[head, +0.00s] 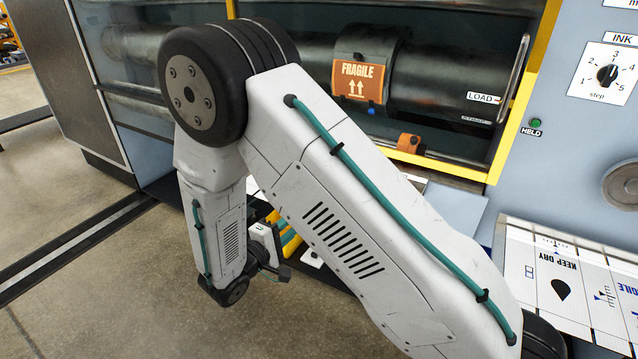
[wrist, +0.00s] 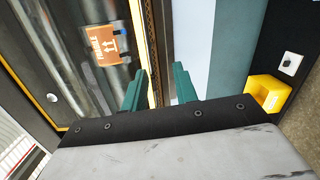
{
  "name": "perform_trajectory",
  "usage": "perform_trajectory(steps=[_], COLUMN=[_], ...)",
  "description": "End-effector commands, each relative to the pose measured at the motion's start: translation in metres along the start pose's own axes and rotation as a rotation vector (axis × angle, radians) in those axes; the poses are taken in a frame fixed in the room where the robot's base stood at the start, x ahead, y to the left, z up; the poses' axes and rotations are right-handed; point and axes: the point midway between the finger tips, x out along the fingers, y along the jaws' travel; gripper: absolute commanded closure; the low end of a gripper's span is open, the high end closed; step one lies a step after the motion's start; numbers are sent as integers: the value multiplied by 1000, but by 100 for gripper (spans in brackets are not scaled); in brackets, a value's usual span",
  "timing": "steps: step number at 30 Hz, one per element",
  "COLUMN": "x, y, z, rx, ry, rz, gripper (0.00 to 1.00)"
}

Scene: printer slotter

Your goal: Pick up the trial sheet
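I cannot make out a sheet that is clearly the trial sheet; my arm hides much of the area below the printer in the head view. A small pale patch (head: 415,182) shows beside my arm below the yellow frame; I cannot tell if it is a sheet. In the head view my arm hides most of the gripper.
The printer's dark roller (head: 445,80) carries an orange FRAGILE plate (head: 358,80) behind a yellow frame (head: 450,169). A board with KEEP DRY and other printed panels (head: 540,265) lies at right. A yellow bin (wrist: 268,92) stands at right in the wrist view. Floor at left is clear.

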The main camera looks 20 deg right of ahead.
Motion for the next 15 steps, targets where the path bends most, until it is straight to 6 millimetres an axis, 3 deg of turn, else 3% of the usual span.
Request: perform_trajectory(steps=[5,15], x=[4,45], y=[7,8], z=[-11,-12], rx=[117,125], ry=[43,41], rz=[30,30], gripper=[71,71])
